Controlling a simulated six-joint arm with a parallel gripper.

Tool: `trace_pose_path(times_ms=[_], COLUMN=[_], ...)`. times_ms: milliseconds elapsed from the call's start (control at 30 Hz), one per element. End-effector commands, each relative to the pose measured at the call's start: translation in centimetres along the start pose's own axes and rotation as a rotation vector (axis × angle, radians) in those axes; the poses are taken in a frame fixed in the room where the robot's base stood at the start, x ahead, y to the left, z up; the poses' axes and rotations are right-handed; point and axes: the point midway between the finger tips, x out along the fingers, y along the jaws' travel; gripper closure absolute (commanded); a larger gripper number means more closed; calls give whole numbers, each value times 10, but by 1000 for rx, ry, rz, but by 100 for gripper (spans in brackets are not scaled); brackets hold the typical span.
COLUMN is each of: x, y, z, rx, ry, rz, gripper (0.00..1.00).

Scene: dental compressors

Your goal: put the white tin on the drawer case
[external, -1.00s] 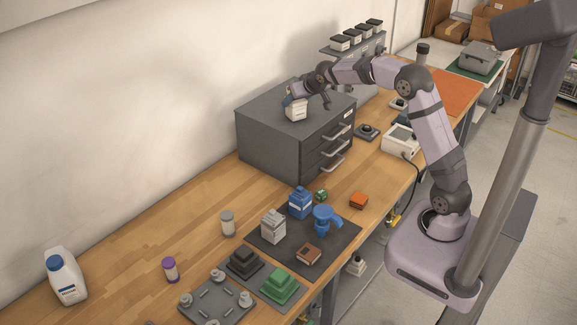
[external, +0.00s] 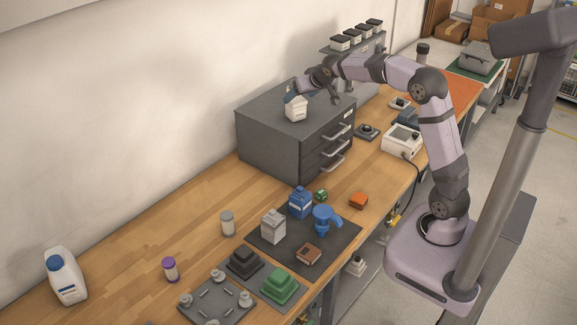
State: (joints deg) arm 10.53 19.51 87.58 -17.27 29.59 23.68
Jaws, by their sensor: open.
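The white tin (external: 296,110) stands upright on top of the grey drawer case (external: 265,118), near its right front part. My gripper (external: 304,90) is open, just above and behind the tin. Its fingers are small and partly overlapped by the wrist in this view, so I cannot tell whether one still touches the tin.
A dark mat (external: 338,240) in front of the case holds a blue container (external: 300,204), a grey-white container (external: 273,227), a blue cup-like part (external: 324,219) and a brown block (external: 308,254). A shelf with black-lidded jars (external: 357,35) stands behind. Bare wood lies left of the case.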

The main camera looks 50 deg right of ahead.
Motion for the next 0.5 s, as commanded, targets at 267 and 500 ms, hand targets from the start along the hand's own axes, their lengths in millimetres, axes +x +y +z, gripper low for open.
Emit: trace_pose_path(times_ms=[267,500], x=[-46,-68], y=[0,0], z=[2,1], rx=[0,0], ry=[2,0], rz=[-1,0], gripper=[33,33])
